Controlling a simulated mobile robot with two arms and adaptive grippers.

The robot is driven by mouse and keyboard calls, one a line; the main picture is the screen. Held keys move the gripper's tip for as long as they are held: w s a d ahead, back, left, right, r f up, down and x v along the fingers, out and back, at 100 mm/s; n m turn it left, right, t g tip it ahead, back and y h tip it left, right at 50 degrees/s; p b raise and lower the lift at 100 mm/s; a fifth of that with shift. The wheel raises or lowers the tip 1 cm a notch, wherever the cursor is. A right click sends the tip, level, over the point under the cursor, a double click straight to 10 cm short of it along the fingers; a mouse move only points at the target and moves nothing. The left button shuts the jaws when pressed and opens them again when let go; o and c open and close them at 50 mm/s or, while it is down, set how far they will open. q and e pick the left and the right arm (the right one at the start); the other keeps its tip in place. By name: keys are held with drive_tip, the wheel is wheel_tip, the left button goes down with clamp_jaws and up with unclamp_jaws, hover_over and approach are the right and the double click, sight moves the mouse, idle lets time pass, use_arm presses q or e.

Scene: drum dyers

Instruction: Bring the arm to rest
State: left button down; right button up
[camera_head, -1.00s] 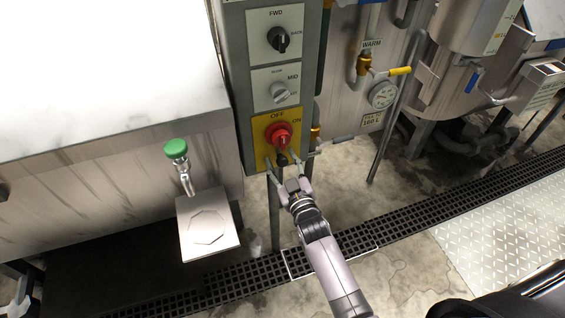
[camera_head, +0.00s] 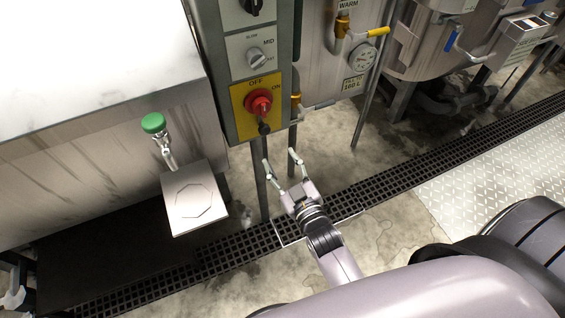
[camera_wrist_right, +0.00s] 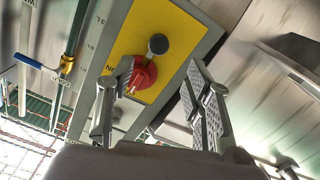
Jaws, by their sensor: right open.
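My right gripper (camera_head: 280,166) is open and empty in the head view, below and apart from the control panel. Its two fingers point up toward the panel, and it also shows in the right wrist view (camera_wrist_right: 160,92). My right arm comes in from the lower right. A red rotary switch (camera_head: 259,102) sits on the yellow plate (camera_head: 240,96) between the OFF and ON marks. The switch (camera_wrist_right: 141,76) also shows in the wrist view, beyond the fingers, with a dark round end on its lever. My left gripper is not in view.
A green-knobbed valve (camera_head: 153,123) stands above a square metal plate (camera_head: 196,206) at left. A yellow-handled valve (camera_head: 378,32) and gauge (camera_head: 362,57) are right of the panel. A black floor grating (camera_head: 400,186) crosses below. Bare concrete lies around the gripper.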

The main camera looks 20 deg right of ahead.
idle(0.5)
drive_tip(key=s+a+f+g+y, duration=0.1)
drive_tip(key=s+f+g, duration=0.4)
drive_tip(key=f, duration=1)
drive_tip(key=s+a+f+g, duration=0.1)
drive_tip(key=s+f+g, duration=0.2)
drive_tip(key=s+f, duration=0.8)
drive_tip(key=s+d+f+g, duration=0.4)
drive_tip(key=s+f, duration=0.6)
drive_tip(key=s, duration=0.1)
drive_tip(key=s+d+f+m+g+h, duration=0.1)
drive_tip(key=s+d+f+g, duration=0.3)
drive_tip(key=s+f, duration=0.6)
drive_tip(key=shift+s+m+g+h, duration=0.3)
drive_tip(key=shift+s+g, duration=0.2)
drive_tip(key=shift+s, duration=0.7)
drive_tip(key=shift+f, duration=0.1)
